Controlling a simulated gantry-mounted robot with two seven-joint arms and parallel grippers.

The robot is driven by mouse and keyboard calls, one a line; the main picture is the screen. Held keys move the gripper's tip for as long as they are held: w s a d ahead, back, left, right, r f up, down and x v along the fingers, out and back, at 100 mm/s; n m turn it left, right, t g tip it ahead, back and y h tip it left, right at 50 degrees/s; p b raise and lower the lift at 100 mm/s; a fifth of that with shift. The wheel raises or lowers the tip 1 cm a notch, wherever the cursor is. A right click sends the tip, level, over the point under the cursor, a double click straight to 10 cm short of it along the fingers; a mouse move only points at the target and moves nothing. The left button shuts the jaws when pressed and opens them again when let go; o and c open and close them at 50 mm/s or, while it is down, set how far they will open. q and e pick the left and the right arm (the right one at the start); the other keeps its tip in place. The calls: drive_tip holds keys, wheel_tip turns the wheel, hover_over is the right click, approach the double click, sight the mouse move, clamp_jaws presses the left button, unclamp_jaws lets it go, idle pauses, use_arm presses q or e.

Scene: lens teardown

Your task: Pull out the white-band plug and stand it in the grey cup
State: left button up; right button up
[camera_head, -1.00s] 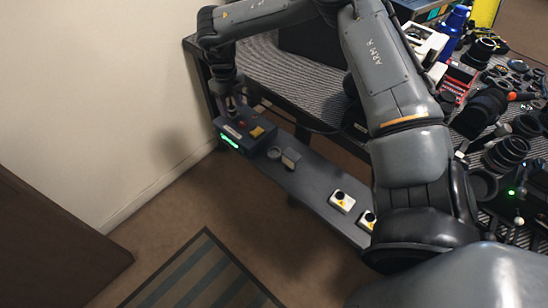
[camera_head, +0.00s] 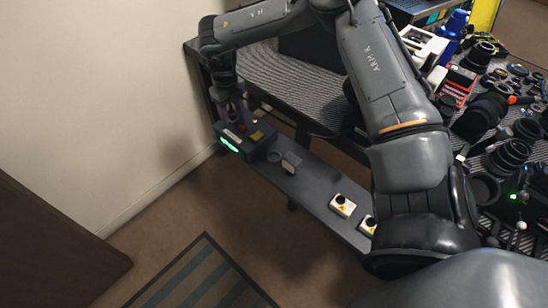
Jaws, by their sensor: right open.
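My right gripper (camera_head: 234,112) is open, with its fingers pointing down over the back left part of a dark box (camera_head: 262,143) with a lit green strip on its front. The white-band plug cannot be made out; the fingers and their shadow cover that part of the box. A small round grey cup (camera_head: 273,156) appears to stand on the shelf just right of the box. My left gripper is not in view.
A small grey block (camera_head: 291,162) stands beside the cup. Two white button boxes (camera_head: 342,205) sit farther along the narrow shelf (camera_head: 312,189), with bare shelf between. Lens parts crowd the table (camera_head: 300,82) at right. A wall is close on the left.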

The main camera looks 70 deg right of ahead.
sight(231, 110)
idle(0.8)
clamp_jaws()
drive_tip(key=shift+r, duration=0.1)
drive_tip(key=shift+r+p, duration=0.3)
drive_tip(key=shift+p, duration=0.15)
drive_tip(key=shift+r+p, duration=0.95)
drive_tip(key=shift+r, duration=0.25)
drive_tip(key=shift+r+p, duration=1.05)
drive_tip(key=shift+r, duration=0.35)
drive_tip(key=shift+r, duration=0.1)
